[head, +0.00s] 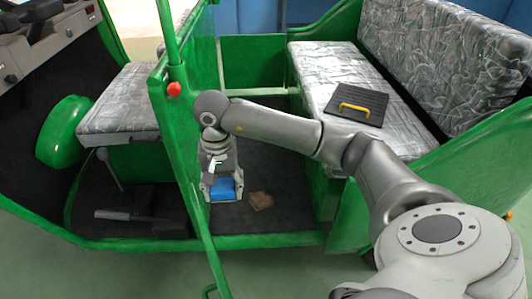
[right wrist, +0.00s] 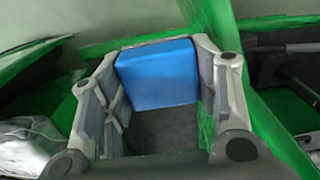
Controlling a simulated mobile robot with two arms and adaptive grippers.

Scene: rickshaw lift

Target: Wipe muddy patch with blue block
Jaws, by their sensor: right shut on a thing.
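The blue block (head: 223,190) is between the fingers of my right gripper (head: 222,183), low over the dark floor of the green rickshaw. In the right wrist view, my right gripper (right wrist: 156,57) is shut on the blue block (right wrist: 155,78), with a finger on each side. The muddy patch (head: 261,200) is a small brown spot on the floor, just to the right of the block in the head view. I cannot tell whether the block touches the floor. The patch does not show in the right wrist view. My left gripper is not in view.
A green partition (head: 177,130) stands close to the left of my gripper. A silvery bench (head: 315,75) is at the right, with a dark board with a yellow handle (head: 358,105) on it. A front seat (head: 122,100) is at the left. Dark floor is clear around the patch.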

